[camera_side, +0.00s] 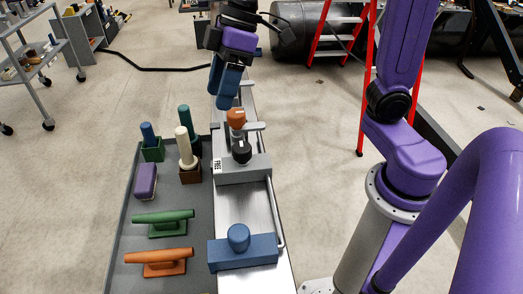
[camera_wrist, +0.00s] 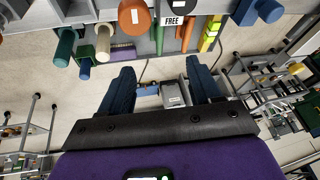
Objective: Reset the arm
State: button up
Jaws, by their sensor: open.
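My gripper (camera_side: 226,100) hangs at the far end of the grey bench (camera_side: 240,202), its blue fingers pointing down. In the wrist view my gripper (camera_wrist: 161,80) has its two blue fingers spread wide apart, with nothing between them. In the side view an orange round knob (camera_side: 236,118) is just below and right of the fingertips, apparently apart from them. A black round knob (camera_side: 242,151) stands nearer on a grey block with a "FREE" label (camera_side: 217,166).
The dark tray (camera_side: 121,240) left of the bench holds a green cleat (camera_side: 163,222), an orange cleat (camera_side: 158,262), a purple block (camera_side: 146,180), and blue (camera_side: 148,133), cream (camera_side: 184,146) and teal (camera_side: 184,116) posts. A blue block (camera_side: 243,252) sits on the near bench. A red ladder (camera_side: 322,40) stands behind.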

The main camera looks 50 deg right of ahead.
jog(key=s+d+f+h, duration=0.1)
jog(key=s+d+f, duration=0.2)
jog(key=s, duration=0.3)
jog(key=s+d+f+n+h, duration=0.1)
jog(key=s+d+f, duration=0.3)
jog(key=s, duration=0.2)
jog(key=s+d+f+h, duration=0.2)
jog(key=s+d+f, duration=0.2)
jog(key=s, duration=0.2)
jog(key=shift+d+g, duration=0.25)
jog(key=shift+g, duration=0.15)
jog(key=shift+r, duration=0.1)
